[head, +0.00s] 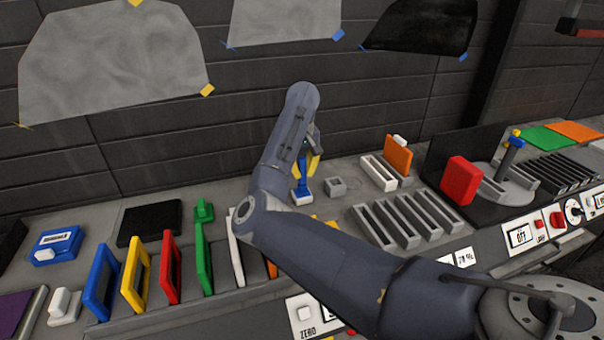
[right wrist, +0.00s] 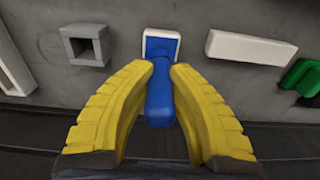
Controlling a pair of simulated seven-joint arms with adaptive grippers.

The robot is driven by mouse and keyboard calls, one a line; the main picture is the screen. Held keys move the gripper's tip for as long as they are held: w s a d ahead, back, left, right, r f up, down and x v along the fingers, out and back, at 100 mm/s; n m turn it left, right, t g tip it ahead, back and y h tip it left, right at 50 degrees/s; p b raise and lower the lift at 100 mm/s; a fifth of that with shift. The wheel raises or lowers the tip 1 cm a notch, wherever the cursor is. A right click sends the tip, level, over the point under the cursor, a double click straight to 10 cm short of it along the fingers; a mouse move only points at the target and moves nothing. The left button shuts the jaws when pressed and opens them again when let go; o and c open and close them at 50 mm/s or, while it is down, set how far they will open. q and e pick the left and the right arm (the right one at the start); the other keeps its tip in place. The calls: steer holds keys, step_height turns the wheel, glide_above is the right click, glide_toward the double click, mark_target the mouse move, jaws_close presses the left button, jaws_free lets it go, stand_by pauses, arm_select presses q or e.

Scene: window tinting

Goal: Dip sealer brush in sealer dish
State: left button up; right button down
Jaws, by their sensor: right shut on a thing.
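My right gripper (head: 308,178) is over the bench in the middle of the head view. Its yellow fingers are shut on the blue handle of the sealer brush (head: 303,189). In the right wrist view the brush (right wrist: 160,95) stands between the fingers (right wrist: 160,95), with a white-edged block at its lower end. I cannot tell whether that end touches the bench. A small grey square open box, apparently the sealer dish (head: 336,186), sits just right of the brush; it shows upper left in the right wrist view (right wrist: 85,45). My left gripper is out of view.
A white slotted holder (head: 378,173) and orange panel (head: 398,157) stand right of the dish, with grey racks (head: 408,222) nearer. Coloured frames, including a red one (head: 171,268), stand left. A green piece (head: 204,210) and dark pad (head: 150,222) lie behind them.

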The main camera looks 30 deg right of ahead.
mark_target(302, 157)
steer(key=shift+r, duration=3.05)
